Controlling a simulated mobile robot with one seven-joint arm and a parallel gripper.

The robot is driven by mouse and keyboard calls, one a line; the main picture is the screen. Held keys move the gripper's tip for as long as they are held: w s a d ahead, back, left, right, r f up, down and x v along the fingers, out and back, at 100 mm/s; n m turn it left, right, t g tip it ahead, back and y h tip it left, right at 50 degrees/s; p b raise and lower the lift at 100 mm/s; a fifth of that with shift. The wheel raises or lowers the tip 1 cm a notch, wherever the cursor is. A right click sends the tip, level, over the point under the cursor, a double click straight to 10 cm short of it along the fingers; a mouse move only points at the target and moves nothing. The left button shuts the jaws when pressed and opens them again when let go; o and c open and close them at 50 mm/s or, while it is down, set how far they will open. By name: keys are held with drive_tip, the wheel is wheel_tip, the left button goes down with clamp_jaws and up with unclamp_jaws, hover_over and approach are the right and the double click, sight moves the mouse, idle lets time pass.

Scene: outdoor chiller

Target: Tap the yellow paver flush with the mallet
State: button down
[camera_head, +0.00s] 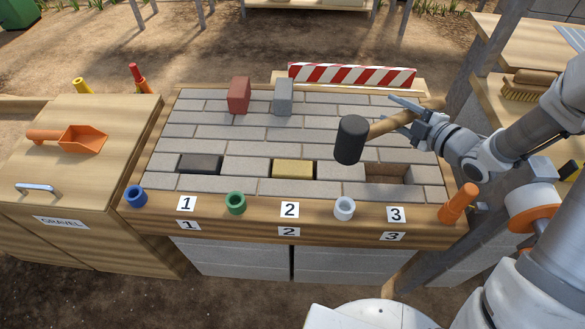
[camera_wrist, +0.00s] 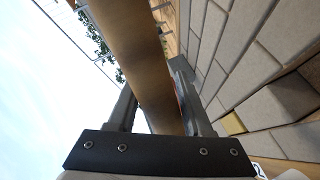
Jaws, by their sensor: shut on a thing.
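My gripper (camera_head: 420,118) is shut on the wooden handle of the mallet (camera_head: 350,139). The handle (camera_wrist: 148,60) runs between both fingers in the wrist view. The mallet's black head hangs above the paving, to the right of the yellow paver and apart from it. A bit of yellow also shows in the wrist view (camera_wrist: 233,124).
A dark slot (camera_head: 199,164) is behind label 1 and an open brown pocket (camera_head: 386,173) behind label 3. A red block (camera_head: 238,96) and a grey block (camera_head: 283,97) stand at the back. A striped barrier (camera_head: 350,75) lines the rear. Blue, green and white cups line the front.

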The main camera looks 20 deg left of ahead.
drive_tip(key=shift+d+r, duration=0.35)
idle(0.3)
drive_tip(key=a+f+b, duration=0.1)
drive_tip(key=a+b, duration=0.1)
drive_tip(key=a, duration=0.2)
drive_tip(key=a+f+b, duration=0.2)
drive_tip(key=a, duration=0.2)
drive_tip(key=a+f+b, duration=0.2)
drive_tip(key=a+b, duration=0.1)
drive_tip(key=a, duration=0.2)
drive_tip(key=shift+f, duration=0.25)
